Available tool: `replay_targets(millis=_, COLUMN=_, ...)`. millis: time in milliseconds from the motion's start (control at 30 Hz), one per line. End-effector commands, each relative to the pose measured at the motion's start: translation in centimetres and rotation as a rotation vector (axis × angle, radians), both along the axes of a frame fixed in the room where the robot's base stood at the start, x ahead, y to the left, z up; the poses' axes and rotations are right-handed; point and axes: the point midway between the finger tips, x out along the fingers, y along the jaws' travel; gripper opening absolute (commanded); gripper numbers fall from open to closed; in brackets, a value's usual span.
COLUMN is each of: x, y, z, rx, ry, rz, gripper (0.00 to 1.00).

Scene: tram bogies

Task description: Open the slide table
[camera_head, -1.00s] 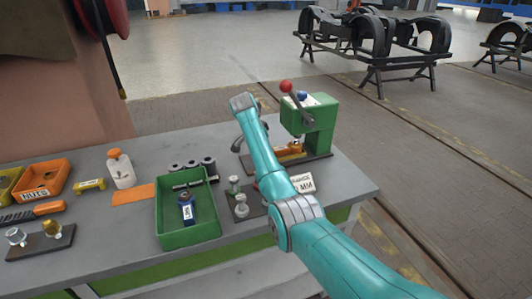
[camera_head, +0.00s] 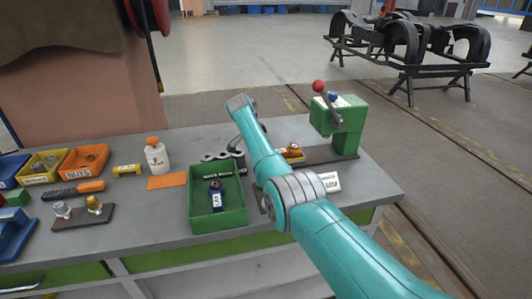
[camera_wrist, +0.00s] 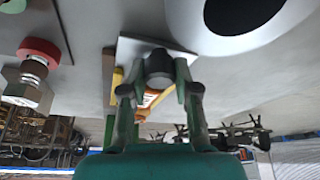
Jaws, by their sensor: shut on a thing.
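In the head view the slide table (camera_head: 291,153) is the orange and yellow piece on a dark rail. It sits left of the green press (camera_head: 340,128), out from under the press head. In the wrist view the fingers of my gripper (camera_wrist: 160,76) are closed around a dark round knob (camera_wrist: 159,64). An orange and yellow part (camera_wrist: 150,98) shows just behind the knob, partly hidden by the fingers. In the head view my arm hides the fingertips and the knob.
A green bin (camera_head: 203,222) holding a blue item stands left of my arm. A white label card (camera_head: 330,181) lies near the press. In the wrist view a steel part with a red ring (camera_wrist: 38,52) is left.

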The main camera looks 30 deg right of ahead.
Motion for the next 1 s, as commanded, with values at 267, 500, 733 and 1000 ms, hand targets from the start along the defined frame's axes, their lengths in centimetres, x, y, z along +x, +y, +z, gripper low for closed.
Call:
replay_targets(millis=267, x=0.0, y=0.0, z=0.1, rx=-0.002, ry=-0.002, rz=0.0, gripper=0.56)
replay_targets(millis=500, x=0.0, y=0.0, z=0.2, rx=-0.001, ry=-0.001, rz=0.0, gripper=0.56)
replay_targets(millis=733, x=0.0, y=1.1, z=2.6, rx=-0.002, ry=-0.004, rz=0.001, gripper=0.56)
replay_targets(millis=1000, x=-0.2, y=3.1, z=7.6, rx=-0.001, ry=-0.005, rz=0.002, gripper=0.56)
